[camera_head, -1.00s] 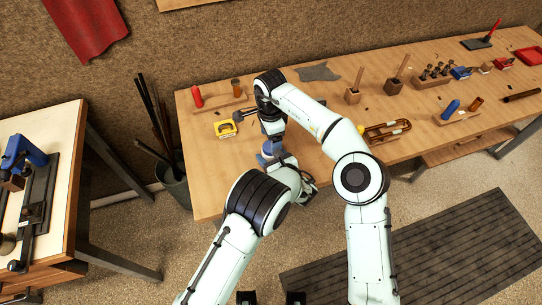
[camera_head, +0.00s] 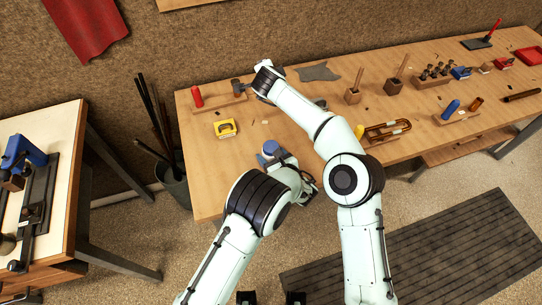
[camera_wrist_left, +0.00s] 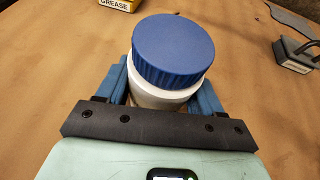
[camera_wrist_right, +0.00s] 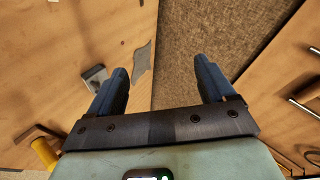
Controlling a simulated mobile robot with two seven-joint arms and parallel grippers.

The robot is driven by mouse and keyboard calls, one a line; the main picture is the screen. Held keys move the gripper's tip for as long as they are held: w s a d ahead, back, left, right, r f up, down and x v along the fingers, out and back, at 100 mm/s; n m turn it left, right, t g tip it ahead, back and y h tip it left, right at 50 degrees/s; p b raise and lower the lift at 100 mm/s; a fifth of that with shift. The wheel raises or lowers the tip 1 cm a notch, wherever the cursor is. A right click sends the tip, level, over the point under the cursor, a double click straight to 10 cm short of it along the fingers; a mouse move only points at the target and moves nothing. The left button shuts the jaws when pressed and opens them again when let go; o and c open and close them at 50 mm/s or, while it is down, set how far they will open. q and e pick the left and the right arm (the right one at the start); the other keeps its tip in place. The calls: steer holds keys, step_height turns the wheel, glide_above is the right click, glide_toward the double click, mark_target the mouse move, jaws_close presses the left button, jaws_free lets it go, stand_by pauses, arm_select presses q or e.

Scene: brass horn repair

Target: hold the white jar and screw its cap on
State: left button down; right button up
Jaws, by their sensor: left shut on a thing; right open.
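The white jar (camera_wrist_left: 160,97) stands upright between the fingers of my left gripper (camera_wrist_left: 163,84), which is shut on its body. The blue ribbed cap (camera_wrist_left: 173,48) sits on top of the jar and looks level. I cannot tell how tightly it is screwed. The cap also shows in the head view (camera_head: 271,147), near the front left of the bench. My right gripper (camera_wrist_right: 161,64) is open and empty, away from the jar toward the back of the bench. In the head view its fingers are mostly hidden by my right arm.
A yellow grease tin (camera_head: 226,128) lies left of the jar. A grey cloth (camera_head: 319,72) lies at the back. A brass slide (camera_head: 388,130) and wooden blocks are to the right. The wall rises behind the bench.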

steer(key=w+a+r+n+t+y, duration=0.3)
steer(key=a+r+n+t, duration=0.1)
steer(key=r, duration=0.2)
steer(key=s+a+n+g+y, duration=0.6)
steer(key=s+a+n+y, duration=0.15)
steer(key=a+n, duration=0.5)
steer(key=s+d+f+n+g, duration=0.2)
steer(key=s+f+n+g, duration=0.2)
steer(key=s+f, duration=0.1)
steer(key=s+d+f+g+h, duration=0.1)
steer(key=s+d+f+h, duration=0.1)
steer(key=d+h, duration=0.1)
steer(key=s+d+f+g+h, duration=0.2)
steer(key=d+h, duration=0.1)
steer(key=d, duration=0.3)
steer(key=s+d+f+g+h, duration=0.1)
steer(key=s+d+h, duration=0.2)
steer(key=d, duration=0.1)
steer(key=shift+d+f+n+g+h, duration=0.25)
steer(key=shift+d+f+g+h, duration=0.1)
steer(key=shift+d+f+g, duration=0.05)
steer(key=shift+s+d+h, duration=0.25)
steer(key=shift+d+h, duration=0.05)
steer(key=shift+d, duration=0.2)
